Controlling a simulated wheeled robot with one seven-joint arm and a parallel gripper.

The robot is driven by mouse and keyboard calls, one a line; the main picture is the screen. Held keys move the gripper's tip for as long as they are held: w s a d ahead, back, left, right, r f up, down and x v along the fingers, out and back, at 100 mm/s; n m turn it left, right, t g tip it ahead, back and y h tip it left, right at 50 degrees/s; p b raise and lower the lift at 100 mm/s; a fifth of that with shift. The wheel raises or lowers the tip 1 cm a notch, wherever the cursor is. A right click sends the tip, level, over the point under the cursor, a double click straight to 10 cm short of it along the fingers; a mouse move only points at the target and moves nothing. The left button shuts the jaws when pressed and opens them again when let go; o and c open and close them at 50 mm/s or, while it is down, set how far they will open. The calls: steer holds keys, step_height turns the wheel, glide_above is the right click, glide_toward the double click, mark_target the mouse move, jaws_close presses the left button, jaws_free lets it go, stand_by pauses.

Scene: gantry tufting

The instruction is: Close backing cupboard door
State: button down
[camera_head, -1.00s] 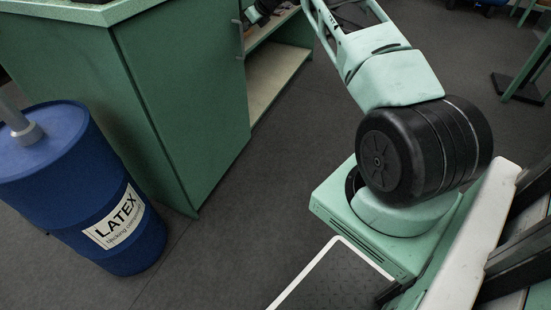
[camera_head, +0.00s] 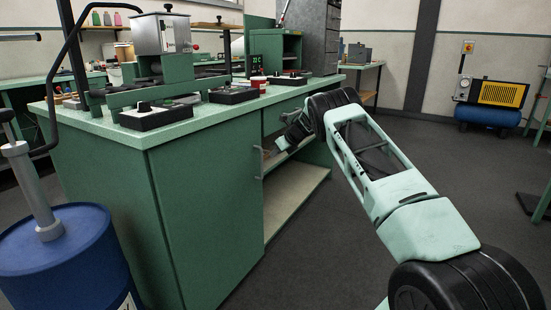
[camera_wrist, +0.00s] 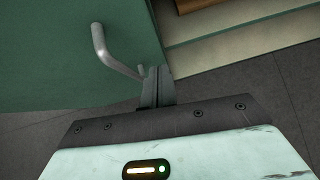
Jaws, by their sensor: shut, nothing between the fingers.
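The green backing cupboard door (camera_head: 205,215) is on the front of the green workbench, with a grey bar handle (camera_head: 257,163) near its right edge. The cupboard opening beside it is uncovered and shows pale shelves (camera_head: 292,195). My gripper (camera_head: 272,152) is at the opening, just right of the handle; its fingertips are hard to make out there. In the wrist view the shut, empty fingers (camera_wrist: 155,85) are by the lower end of the handle (camera_wrist: 104,48), at the edge of the door (camera_wrist: 60,50). I cannot tell whether they touch it.
A blue latex drum (camera_head: 65,260) stands at the left by the bench end. The bench top (camera_head: 110,130) carries a press and control boxes. Dark floor (camera_head: 330,260) is clear in front of the bench. A yellow and blue compressor (camera_head: 495,95) stands at the far right.

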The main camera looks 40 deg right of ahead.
steer(key=d+p+v, duration=0.1)
steer(key=v, duration=0.8)
steer(key=a+r+m+t+h, duration=0.2)
steer(key=a+r+m+t, duration=0.1)
steer(key=a+r+m, duration=0.75)
steer(key=s+a+f+m+g, duration=0.3)
steer(key=s+a+m, duration=0.55)
steer(key=s, duration=0.35)
steer(key=s+a+f+m+g, duration=0.35)
steer(key=s+a+m, duration=0.35)
steer(key=s+m, duration=0.4)
steer(key=s+a+f+m+g, duration=0.25)
steer(key=s+a+m, duration=0.55)
steer(key=s, duration=0.5)
steer(key=s+a+r+n+g+p, duration=0.1)
steer(key=s+a+r+n+g, duration=0.15)
steer(key=s+a+n, duration=0.9)
steer(key=s+a+r+m+p, duration=0.1)
steer(key=a+r+m+p, duration=0.1)
steer(key=r+p, duration=1)
steer(key=s+a+r+m+p, duration=0.1)
steer(key=a+r+m+p, duration=0.2)
steer(key=r+p, duration=0.9)
steer(key=shift+a+p, duration=0.6)
steer(key=shift+a, duration=0.1)
